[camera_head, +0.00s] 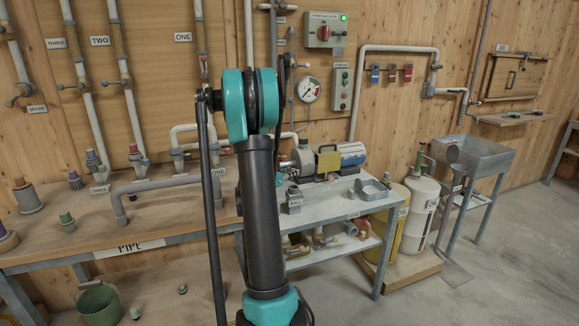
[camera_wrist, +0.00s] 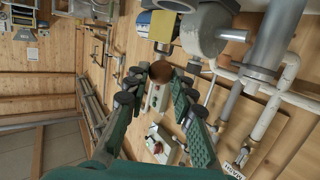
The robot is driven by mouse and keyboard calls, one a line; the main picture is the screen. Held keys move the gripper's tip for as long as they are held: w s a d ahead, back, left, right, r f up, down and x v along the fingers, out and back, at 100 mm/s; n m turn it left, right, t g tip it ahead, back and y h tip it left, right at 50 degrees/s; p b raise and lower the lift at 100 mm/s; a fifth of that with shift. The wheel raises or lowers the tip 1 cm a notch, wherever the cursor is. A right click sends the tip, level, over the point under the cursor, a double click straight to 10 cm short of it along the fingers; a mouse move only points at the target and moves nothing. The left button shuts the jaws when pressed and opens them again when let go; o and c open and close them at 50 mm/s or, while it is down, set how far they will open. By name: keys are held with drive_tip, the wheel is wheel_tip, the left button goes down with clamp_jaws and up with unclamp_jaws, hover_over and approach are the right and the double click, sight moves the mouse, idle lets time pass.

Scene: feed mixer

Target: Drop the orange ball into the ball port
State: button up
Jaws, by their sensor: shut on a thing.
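A brownish-orange ball (camera_wrist: 159,70) sits between the fingertips of my gripper (camera_wrist: 159,77) in the wrist view. The dark green and black fingers are closed on its sides. A short grey upright fitting (camera_head: 294,198) with a label that seems to read BALL stands on the metal bench, just right of my arm. It looks like the ball port; its opening is too small to make out. I cannot tell how far the ball is from it.
Grey pipes (camera_head: 150,187) run along the wooden bench at left. In the wrist view, the grey pump body (camera_wrist: 206,28) and pipes are near the right finger.

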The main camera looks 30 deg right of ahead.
sight(290, 189)
drive_tip(key=shift+d, duration=0.15)
drive_tip(key=shift+f, duration=0.15)
drive_tip(key=shift+f, duration=2.9)
drive_tip(key=o, duration=0.9)
wheel_tip(290, 189, up, 10)
